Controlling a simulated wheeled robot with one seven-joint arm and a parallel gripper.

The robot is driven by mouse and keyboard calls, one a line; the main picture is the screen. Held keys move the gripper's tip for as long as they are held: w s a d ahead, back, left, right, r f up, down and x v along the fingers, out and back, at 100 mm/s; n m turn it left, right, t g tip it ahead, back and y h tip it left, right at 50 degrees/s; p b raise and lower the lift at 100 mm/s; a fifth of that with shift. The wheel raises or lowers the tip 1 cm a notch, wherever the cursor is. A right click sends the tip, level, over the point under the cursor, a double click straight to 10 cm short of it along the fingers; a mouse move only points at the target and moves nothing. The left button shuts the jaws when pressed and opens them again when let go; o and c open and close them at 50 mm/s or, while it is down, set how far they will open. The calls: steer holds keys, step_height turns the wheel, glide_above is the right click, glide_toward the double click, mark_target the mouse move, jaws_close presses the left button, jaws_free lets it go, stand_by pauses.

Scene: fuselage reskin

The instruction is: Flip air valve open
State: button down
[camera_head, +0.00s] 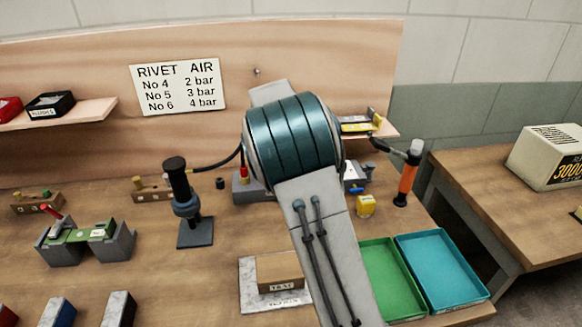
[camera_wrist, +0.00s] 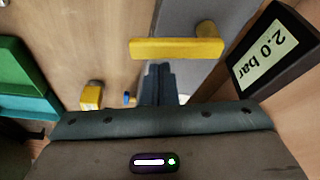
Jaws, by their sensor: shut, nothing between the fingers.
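In the wrist view, a yellow valve lever (camera_wrist: 165,48) lies crosswise, its round pivot (camera_wrist: 207,30) near its right end on a grey body (camera_wrist: 225,15). My gripper (camera_wrist: 160,70) is shut with nothing between its fingers. Its fingertips show just below the lever's middle in the picture; whether they touch it I cannot tell. A dark gauge (camera_wrist: 275,52) to the right reads 2.0 bar. In the head view my arm hides the gripper and the lever.
A yellow block (camera_head: 365,207) stands right of my arm, and it also shows in the wrist view (camera_wrist: 91,96). Green (camera_head: 388,280) and teal (camera_head: 440,268) trays lie front right. An orange-handled tool (camera_head: 406,180) stands behind them. A black tool on a stand (camera_head: 185,200) is left.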

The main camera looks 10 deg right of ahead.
steer(key=shift+d, duration=0.2)
steer(key=shift+s+b, duration=0.3)
steer(key=shift+s, duration=0.45)
steer(key=shift+r, duration=0.1)
steer(key=p+v, duration=0.6)
steer(key=v, duration=0.3)
steer(key=shift+a+r, duration=0.2)
steer(key=shift+r, duration=0.2)
steer(key=shift+w, duration=0.1)
